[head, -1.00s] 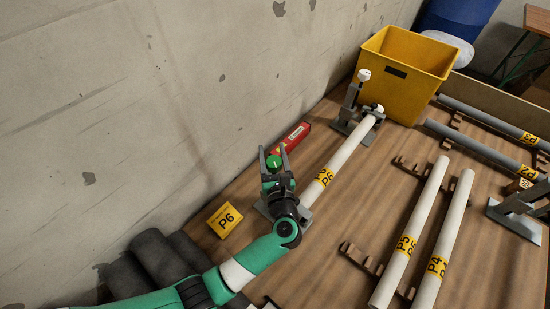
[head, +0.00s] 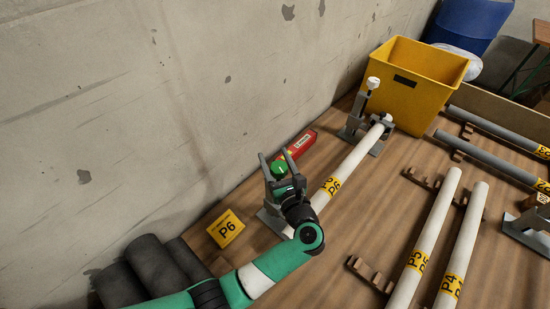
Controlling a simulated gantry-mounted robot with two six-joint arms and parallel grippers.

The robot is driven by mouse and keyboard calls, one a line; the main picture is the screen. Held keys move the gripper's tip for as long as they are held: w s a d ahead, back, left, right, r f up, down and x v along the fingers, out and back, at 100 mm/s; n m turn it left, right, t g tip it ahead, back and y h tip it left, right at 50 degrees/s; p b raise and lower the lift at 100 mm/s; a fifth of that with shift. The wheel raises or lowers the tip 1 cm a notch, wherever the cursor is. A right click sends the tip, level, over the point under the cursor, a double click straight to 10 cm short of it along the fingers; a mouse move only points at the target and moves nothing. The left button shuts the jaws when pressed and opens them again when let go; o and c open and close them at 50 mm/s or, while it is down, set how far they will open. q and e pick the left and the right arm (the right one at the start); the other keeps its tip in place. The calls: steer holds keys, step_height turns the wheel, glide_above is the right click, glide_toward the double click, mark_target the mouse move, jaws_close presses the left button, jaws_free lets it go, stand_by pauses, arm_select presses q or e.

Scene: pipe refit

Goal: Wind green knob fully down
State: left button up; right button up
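The green knob (head: 279,168) shows in the head view at the near end of the white pipe labelled P6 (head: 340,176), above a grey clamp base (head: 270,221). My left gripper (head: 274,160) is at the knob, its two grey fingers spread apart with the knob's round top between them. I cannot tell whether the fingers touch the knob. The clamp below the knob is mostly hidden by my gripper. My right gripper is out of the frame.
A second clamp with a white knob (head: 373,83) holds the pipe's far end, near a yellow bin (head: 416,85). A red box (head: 299,145) lies near the wall. Pipes P5 (head: 426,235) and P4 (head: 462,240) lie right on brown racks.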

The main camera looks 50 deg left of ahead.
arm_select(q)
steer(key=shift+o, duration=1.2)
steer(key=shift+r, duration=0.15)
steer(key=s+d+r+p, duration=0.7)
steer(key=s+r+p, duration=0.2)
steer(key=s+r, duration=0.2)
steer(key=shift+s+d+r, duration=0.25)
steer(key=shift+s+r, duration=0.15)
steer(key=shift+r, duration=0.45)
steer(key=shift+a+r, duration=0.1)
